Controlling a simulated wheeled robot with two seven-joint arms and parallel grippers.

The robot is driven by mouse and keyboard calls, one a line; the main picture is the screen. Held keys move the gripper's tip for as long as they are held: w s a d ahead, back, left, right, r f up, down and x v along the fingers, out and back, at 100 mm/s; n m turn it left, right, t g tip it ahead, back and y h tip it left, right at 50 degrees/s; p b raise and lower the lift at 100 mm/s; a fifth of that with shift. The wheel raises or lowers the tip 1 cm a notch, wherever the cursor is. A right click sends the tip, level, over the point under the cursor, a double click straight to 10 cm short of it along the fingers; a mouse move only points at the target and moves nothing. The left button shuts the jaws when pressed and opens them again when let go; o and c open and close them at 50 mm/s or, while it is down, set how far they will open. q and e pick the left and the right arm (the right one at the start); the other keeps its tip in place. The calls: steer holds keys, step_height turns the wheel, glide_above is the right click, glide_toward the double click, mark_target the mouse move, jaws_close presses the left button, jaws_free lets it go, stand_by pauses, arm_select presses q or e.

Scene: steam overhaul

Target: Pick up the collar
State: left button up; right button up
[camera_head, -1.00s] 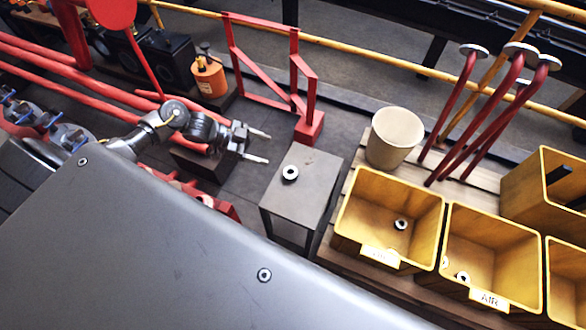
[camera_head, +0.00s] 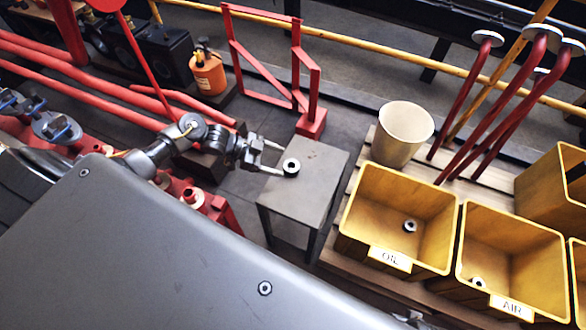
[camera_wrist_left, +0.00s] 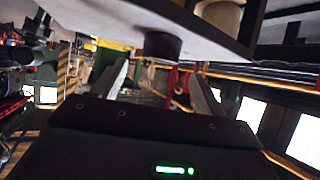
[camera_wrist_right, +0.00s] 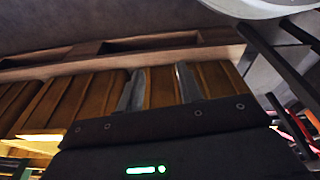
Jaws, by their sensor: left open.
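A small dark collar with a pale ring and a dark hole (camera_head: 291,167) sits on the grey stand top (camera_head: 318,165), near its left edge. My left gripper (camera_head: 277,159) is open, with its fingertips at the collar's left side in the head view. In the left wrist view the collar (camera_wrist_left: 162,46) shows as a dark cylinder ahead of the gap between the two fingers, with clear space to each. My right gripper (camera_wrist_right: 160,90) is open and empty in its own wrist view, close to brown wooden surfaces.
Yellow bins marked OIL (camera_head: 390,258) and AIR (camera_head: 512,306) stand to the right, each with a small ring part inside. A cream bucket (camera_head: 402,135) and red levers (camera_head: 505,105) are behind them. A red frame (camera_head: 312,125) stands behind the stand.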

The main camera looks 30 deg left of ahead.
mark_target(295, 167)
arm_select(q)
steer(key=shift+x, duration=0.9)
steer(key=x, duration=0.3)
steer(key=shift+d+f+b, duration=0.15)
steer(key=shift+f+b, duration=0.15)
steer(key=shift+w+d+f, duration=0.15)
steer(key=shift+d, duration=0.15)
arm_select(e)
steer(key=shift+w+r, duration=0.25)
steer(key=shift+r, duration=0.55)
arm_select(q)
steer(key=c, duration=1.4)
arm_select(e)
steer(key=shift+s+f, duration=0.1)
steer(key=shift+f, duration=0.05)
